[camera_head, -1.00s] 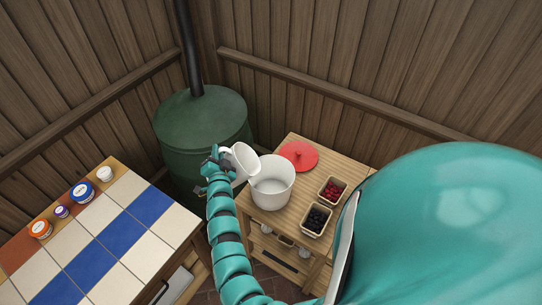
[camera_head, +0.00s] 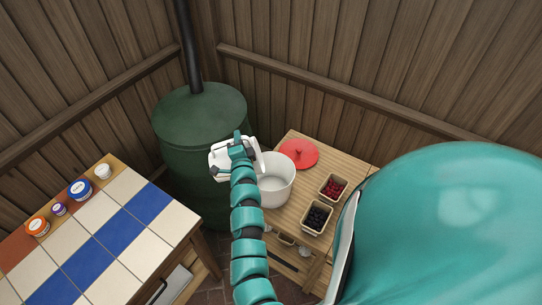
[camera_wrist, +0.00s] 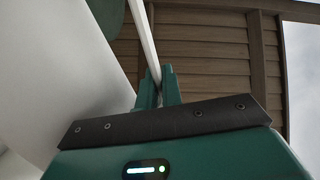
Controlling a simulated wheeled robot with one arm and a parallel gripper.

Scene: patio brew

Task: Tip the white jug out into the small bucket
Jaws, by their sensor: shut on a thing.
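The white jug (camera_head: 219,160) is in my gripper, just left of the small bucket, in the head view. My gripper (camera_head: 238,145) covers much of it, so its mouth and exact tilt are hard to tell. In the wrist view the jug's white wall (camera_wrist: 60,70) fills the left side, and my gripper's fingers (camera_wrist: 158,90) are shut on a thin white strip that looks like its handle. The small white bucket (camera_head: 275,190) stands upright and open on the wooden table. Its visible inside looks pale, and its left rim is partly behind my gripper.
On the wooden table (camera_head: 318,165) are a red lid (camera_head: 300,152), a tray of red berries (camera_head: 333,188) and a tray of dark berries (camera_head: 317,218). A green barrel (camera_head: 200,115) stands behind the jug. Several small tubs line the tiled table (camera_head: 100,225) at left.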

